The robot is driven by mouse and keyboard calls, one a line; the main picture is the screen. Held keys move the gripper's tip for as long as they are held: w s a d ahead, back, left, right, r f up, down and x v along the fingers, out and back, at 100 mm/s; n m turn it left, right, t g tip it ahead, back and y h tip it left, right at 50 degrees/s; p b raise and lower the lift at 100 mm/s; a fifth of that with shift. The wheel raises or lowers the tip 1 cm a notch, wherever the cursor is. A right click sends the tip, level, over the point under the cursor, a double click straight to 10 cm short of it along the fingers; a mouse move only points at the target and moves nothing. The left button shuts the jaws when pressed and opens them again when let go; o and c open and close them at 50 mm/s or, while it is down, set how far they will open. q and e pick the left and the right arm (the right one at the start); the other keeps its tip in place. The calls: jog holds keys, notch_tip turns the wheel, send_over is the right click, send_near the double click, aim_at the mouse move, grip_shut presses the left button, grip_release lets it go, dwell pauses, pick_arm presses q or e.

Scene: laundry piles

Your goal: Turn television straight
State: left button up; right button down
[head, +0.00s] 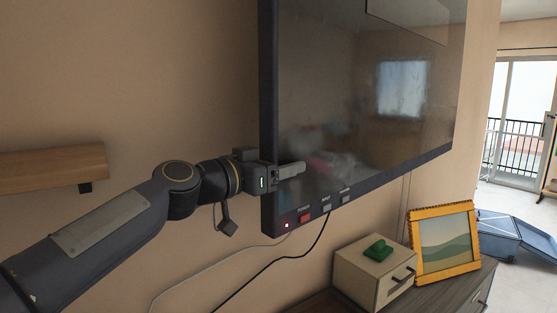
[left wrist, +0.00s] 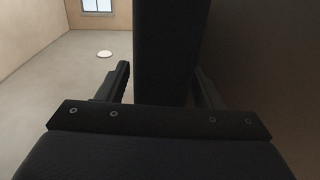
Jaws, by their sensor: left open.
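The television (head: 350,120) is a large dark wall screen with a black frame, seen at an angle in the head view. A red button, several grey buttons and a small lit light sit along its lower frame. My left gripper (head: 280,171) is at its left edge near the bottom corner, one finger in front of the screen and the other hidden behind. In the left wrist view, the television's edge (left wrist: 163,50) stands between the open fingers of my left gripper (left wrist: 163,82), with visible gaps beside it. My right gripper is out of view.
A wooden shelf (head: 50,162) is on the wall at left. Cables hang below the screen. A small box (head: 372,268) with a green object (head: 378,250) and a yellow picture frame (head: 443,242) stand on a cabinet (head: 455,284) below.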

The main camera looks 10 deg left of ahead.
pick_arm(q)
grip_shut()
jog(key=c, duration=1.2)
grip_release()
jog(key=w+a+b, duration=0.1)
jog(key=w+a, duration=0.3)
jog(key=a, duration=0.3)
jog(key=shift+w+b, duration=0.3)
jog(key=shift+w, duration=0.1)
jog(key=shift+d+r, duration=0.1)
jog(key=o, duration=1.2)
jog(key=shift+s+d, duration=0.15)
jog(key=shift+d, duration=0.05)
